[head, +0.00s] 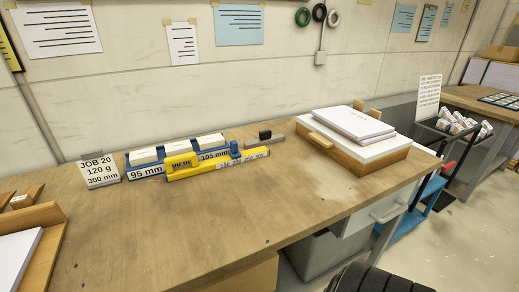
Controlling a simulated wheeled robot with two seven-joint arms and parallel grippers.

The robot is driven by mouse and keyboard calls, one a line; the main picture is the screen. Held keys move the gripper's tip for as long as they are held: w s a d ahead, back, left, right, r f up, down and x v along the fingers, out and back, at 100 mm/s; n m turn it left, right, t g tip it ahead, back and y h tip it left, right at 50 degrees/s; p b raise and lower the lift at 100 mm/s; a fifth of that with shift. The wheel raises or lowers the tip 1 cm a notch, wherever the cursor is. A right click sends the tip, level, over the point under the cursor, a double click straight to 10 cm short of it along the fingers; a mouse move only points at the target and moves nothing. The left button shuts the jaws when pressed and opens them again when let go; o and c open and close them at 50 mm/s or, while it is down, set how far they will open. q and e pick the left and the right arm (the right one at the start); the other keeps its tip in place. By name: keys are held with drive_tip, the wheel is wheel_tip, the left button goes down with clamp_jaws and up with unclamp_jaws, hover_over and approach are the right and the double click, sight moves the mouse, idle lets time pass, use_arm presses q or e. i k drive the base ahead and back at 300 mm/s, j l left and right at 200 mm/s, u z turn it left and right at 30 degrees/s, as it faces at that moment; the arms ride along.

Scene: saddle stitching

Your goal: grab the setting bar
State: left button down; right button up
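A long yellow bar (203,173) with a printed number scale lies on the workbench (190,232), in front of a blue holder. It looks like the setting bar, but no label that I can read names it so. A small blue piece (235,149) stands at its right part. The blue holder (131,162) carries white blocks (144,155) and labels reading 95 mm and 105 mm; the yellow bar partly hides it. A job card (99,170) reading JOB 20, 120 g, 300 mm stands at its left. Neither of my grippers shows in the head view.
A grey bar with a black block (265,135) lies behind the yellow bar. A wooden tray (340,165) with white paper stacks (354,123) stands at the right. Another wooden tray (54,214) is at the left edge. The bench's front middle is clear.

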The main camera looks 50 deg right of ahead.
sight(196, 168)
drive_tip(key=z, duration=1.15)
